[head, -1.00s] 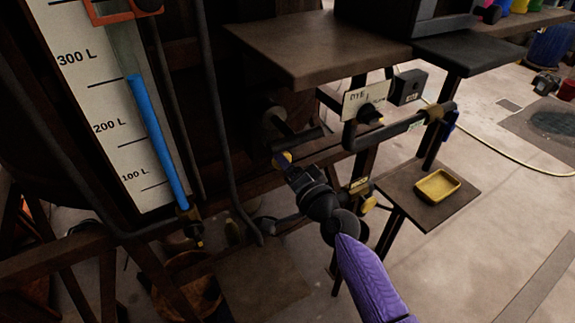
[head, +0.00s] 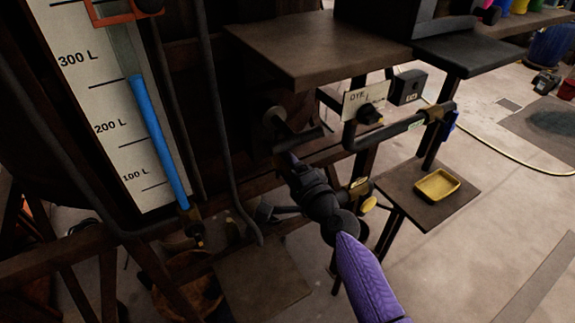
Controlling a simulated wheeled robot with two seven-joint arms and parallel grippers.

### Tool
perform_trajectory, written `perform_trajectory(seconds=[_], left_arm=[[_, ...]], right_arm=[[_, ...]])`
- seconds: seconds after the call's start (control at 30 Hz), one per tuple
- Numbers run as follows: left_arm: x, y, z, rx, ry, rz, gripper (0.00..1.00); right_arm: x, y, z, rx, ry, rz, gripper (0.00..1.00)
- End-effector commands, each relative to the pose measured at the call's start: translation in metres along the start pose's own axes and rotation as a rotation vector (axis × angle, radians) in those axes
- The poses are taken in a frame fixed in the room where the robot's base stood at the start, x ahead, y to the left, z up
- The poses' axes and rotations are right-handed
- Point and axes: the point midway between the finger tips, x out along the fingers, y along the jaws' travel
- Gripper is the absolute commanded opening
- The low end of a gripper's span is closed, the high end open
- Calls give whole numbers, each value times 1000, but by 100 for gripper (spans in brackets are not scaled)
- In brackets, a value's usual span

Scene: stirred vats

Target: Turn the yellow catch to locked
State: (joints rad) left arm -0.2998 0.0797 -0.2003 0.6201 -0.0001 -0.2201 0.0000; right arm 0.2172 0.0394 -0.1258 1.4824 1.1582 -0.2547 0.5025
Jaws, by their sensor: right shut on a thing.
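My right gripper (head: 290,163) reaches up and left from my purple arm to the dark pipework below the brown shelf. My left gripper is not in view.
The dark T-shaped handle (head: 292,135) is just above the gripper. A bent pipe (head: 390,133) and a label plate (head: 366,98) are to the right. A yellow tray (head: 437,185) stands on a low table. The level gauge (head: 115,125) is at left.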

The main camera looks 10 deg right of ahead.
Motion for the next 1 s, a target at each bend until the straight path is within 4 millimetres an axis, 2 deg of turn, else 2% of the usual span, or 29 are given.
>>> perform_trajectory(seconds=[0.37,0.4,0.53,0.83,0.93,1.0], left_arm=[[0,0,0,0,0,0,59],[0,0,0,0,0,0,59],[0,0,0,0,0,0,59],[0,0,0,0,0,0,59],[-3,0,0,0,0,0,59],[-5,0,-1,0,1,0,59]], right_arm=[[0,1,0,8,-1,3,3],[0,1,0,8,-1,3,70],[0,1,0,6,0,2,97],[-2,0,0,5,0,1,97],[-14,0,0,5,0,2,97],[-29,0,0,4,0,2,97]])
